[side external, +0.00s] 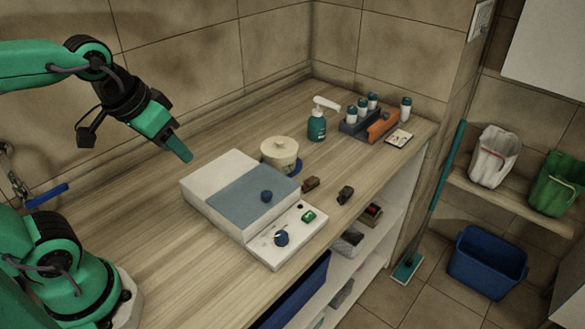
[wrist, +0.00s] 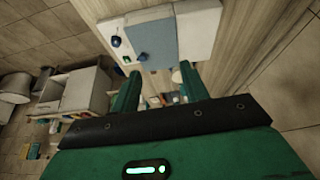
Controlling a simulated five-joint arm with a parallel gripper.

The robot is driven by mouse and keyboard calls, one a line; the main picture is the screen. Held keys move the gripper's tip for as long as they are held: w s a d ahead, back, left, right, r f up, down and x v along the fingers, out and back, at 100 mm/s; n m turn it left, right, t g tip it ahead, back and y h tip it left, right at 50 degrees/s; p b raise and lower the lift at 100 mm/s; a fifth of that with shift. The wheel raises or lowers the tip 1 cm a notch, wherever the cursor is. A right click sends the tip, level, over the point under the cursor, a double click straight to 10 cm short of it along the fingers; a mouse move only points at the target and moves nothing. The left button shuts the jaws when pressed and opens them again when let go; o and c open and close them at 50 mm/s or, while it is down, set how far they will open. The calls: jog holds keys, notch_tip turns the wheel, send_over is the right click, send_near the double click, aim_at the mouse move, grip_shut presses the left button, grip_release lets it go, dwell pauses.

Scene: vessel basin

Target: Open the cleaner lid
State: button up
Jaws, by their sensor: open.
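The cleaner is a low white box (side external: 215,167) on the wooden counter. Its flat blue-grey lid (side external: 240,191) lies shut on top, with a small dark blue knob (side external: 267,196) near the panel side. The sloped white front panel (side external: 264,246) carries a blue dial (side external: 281,238) and a green switch (side external: 308,216). My gripper (side external: 187,159) is above the far left of the cleaner, apart from it, pointing down and right. In the wrist view, my gripper (wrist: 158,80) is open and empty, with the lid (wrist: 155,38) and its knob (wrist: 142,57) beyond the fingers.
A cream lidded pot (side external: 279,155) stands just behind the cleaner. Two small brown blocks (side external: 310,184) (side external: 345,194) lie to its right. A green pump bottle (side external: 317,126) and a bottle rack (side external: 352,125) stand farther back.

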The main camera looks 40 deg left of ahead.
jog(key=w+d+f+n+g, duration=0.1)
jog(key=w+d+f+g, duration=0.15)
jog(key=w, duration=0.55)
jog(key=n+g, duration=0.2)
jog(key=g, duration=0.1)
send_over(266, 193)
jog(key=shift+t, duration=0.25)
jog(key=shift+d+f, duration=0.15)
jog(key=shift+f, duration=3.25)
jog(key=shift+f, duration=0.1)
jog(key=shift+f, duration=3.8)
grip_shut()
